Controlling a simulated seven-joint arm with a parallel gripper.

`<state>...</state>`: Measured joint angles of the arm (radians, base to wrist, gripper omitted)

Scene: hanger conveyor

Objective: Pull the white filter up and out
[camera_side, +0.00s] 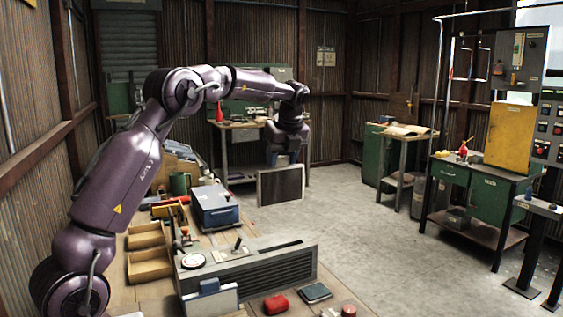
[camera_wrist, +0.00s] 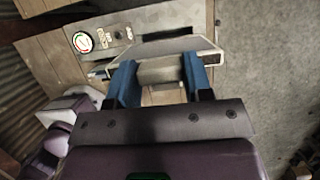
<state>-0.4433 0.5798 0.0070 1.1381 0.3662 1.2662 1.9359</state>
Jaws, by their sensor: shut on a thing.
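My gripper (camera_side: 284,158) is shut on a framed filter (camera_side: 280,186) and holds it up in the air. The filter looks dark grey with a thin pale frame, and hangs upright. In the wrist view, two blue fingers (camera_wrist: 160,80) close on the grey block at the top of the filter (camera_wrist: 150,47), whose pale rim shows beyond them. In the side view the filter is clear of the grey louvred unit (camera_side: 262,272). A second panel, white with a blue handle (camera_side: 210,298), stands at the unit's front left.
A round gauge (camera_wrist: 83,42) sits on the unit's top. A blue-grey box (camera_side: 214,207), wooden trays (camera_side: 148,266), a red object (camera_side: 275,304) and a dark green pad (camera_side: 315,293) are on the bench around the unit. Open floor (camera_side: 350,215) lies to the right.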

